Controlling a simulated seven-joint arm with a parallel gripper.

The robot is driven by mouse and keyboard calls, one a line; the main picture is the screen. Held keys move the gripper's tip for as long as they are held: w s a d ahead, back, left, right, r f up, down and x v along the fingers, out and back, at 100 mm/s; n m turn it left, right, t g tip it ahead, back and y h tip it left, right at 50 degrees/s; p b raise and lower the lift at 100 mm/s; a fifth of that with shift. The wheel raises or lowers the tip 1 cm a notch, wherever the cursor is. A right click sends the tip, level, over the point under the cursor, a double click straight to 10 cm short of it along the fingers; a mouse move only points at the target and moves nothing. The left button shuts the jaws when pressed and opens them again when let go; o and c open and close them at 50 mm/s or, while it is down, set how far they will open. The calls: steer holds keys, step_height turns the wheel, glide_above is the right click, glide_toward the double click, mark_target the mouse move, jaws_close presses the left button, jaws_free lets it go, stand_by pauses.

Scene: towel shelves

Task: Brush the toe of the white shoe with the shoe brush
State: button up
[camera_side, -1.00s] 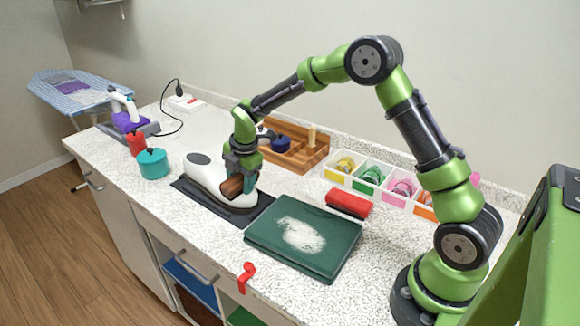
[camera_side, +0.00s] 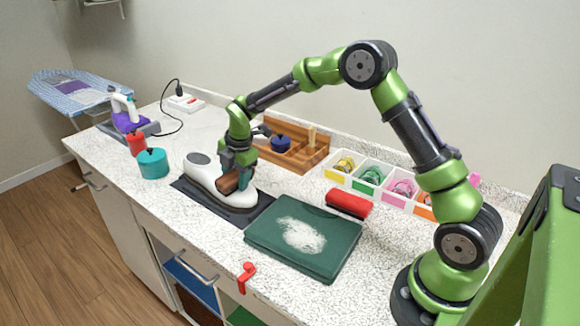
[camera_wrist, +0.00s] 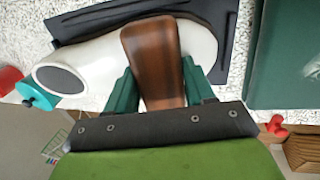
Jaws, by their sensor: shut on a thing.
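The white shoe (camera_side: 204,178) lies on a dark mat (camera_side: 240,217), its dark opening toward the left and its toe toward the right. My gripper (camera_side: 237,176) is over the toe end, shut on the brown wooden shoe brush (camera_side: 228,182). In the wrist view the brush (camera_wrist: 154,57) sits between the green fingers, lying across the white shoe (camera_wrist: 100,62). The bristles are hidden, so I cannot tell for sure whether they touch the toe.
A dark green folded cloth (camera_side: 330,250) with a white patch lies right of the mat. A red brush-like block (camera_side: 348,205), white bins (camera_side: 369,182) and a wooden caddy (camera_side: 306,158) stand behind. A teal pot (camera_side: 153,164) and red bottle (camera_side: 136,144) stand left.

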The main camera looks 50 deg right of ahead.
steer(key=shift+v, duration=2.9)
steer(key=shift+w+d, duration=0.1)
steer(key=shift+w, duration=0.1)
